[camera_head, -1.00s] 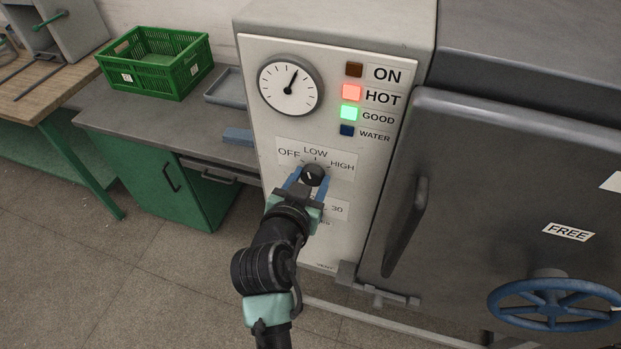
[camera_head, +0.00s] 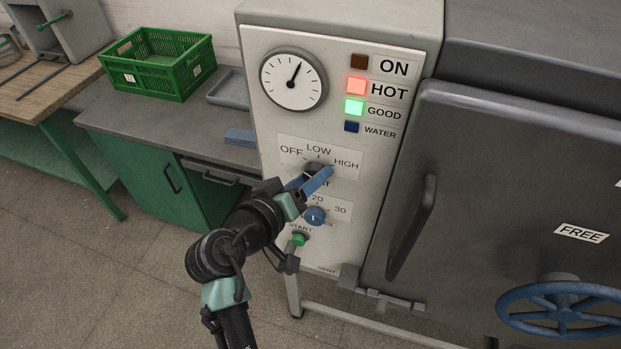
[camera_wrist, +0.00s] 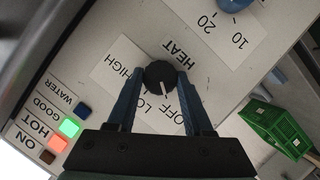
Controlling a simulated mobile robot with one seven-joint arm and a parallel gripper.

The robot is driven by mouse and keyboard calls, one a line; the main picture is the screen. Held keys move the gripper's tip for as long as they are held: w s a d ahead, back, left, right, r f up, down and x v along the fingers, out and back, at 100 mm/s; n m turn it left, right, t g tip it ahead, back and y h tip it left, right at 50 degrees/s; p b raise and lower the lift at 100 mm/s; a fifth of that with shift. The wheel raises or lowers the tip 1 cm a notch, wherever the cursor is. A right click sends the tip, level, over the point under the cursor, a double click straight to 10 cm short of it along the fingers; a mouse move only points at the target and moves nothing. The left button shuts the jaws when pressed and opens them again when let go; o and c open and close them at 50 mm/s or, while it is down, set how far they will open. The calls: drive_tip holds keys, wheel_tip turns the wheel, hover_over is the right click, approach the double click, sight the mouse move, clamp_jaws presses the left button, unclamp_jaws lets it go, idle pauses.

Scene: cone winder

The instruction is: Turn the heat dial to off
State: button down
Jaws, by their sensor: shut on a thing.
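The heat dial (camera_head: 313,166) is a black round knob on the white control panel, below the OFF, LOW and HIGH labels. My gripper (camera_head: 316,175) is shut on it, and its blue fingers hide most of it in the head view. In the wrist view the dial (camera_wrist: 160,74) sits between the two fingertips of my gripper (camera_wrist: 163,80). Its white pointer line is visible there and points toward the OFF label (camera_wrist: 171,119), at the side of LOW away from HIGH.
Below is a blue timer dial (camera_head: 314,216) and a green start button (camera_head: 299,239). A gauge (camera_head: 293,79) and lamps are above; the HOT lamp (camera_head: 356,86) and GOOD lamp (camera_head: 354,107) are lit. The grey door with its handle (camera_head: 411,228) stands to the right.

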idle(0.5)
drive_tip(key=shift+c, duration=1.5)
unclamp_jaws()
drive_tip(key=b+v, duration=0.3)
drive_tip(key=v, duration=1)
drive_tip(key=shift+a+f, duration=0.1)
